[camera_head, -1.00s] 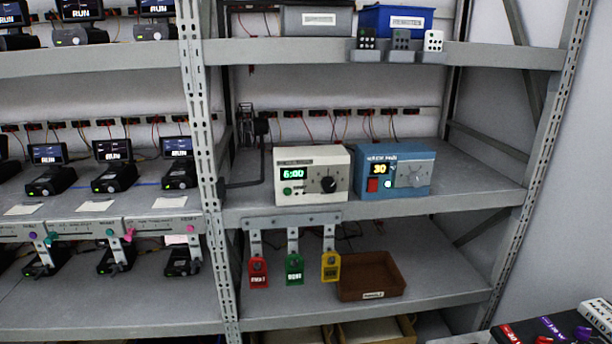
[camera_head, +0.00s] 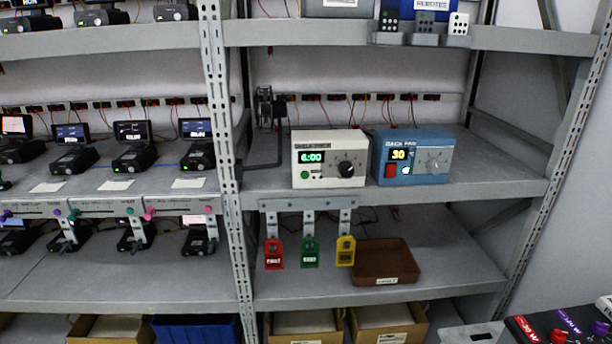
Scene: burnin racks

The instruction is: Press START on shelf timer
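The cream timer box (camera_head: 328,159) stands on the middle shelf of the right rack bay. Its green display reads 6:00, with a small green button (camera_head: 305,174) below it at the left and a black dial (camera_head: 346,168) at the right. A label strip above the display appears to read "SHELF TIMER", but it is blurred. Neither gripper is in view.
Red, green and yellow tags (camera_head: 310,252) hang below the middle shelf (camera_head: 480,180). A brown tray (camera_head: 385,262) sits on the lower shelf. A perforated upright (camera_head: 225,150) divides the bays. A black bracket (camera_head: 268,110) stands left of the timer. A dark panel (camera_head: 555,325) with coloured knobs is lower right.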

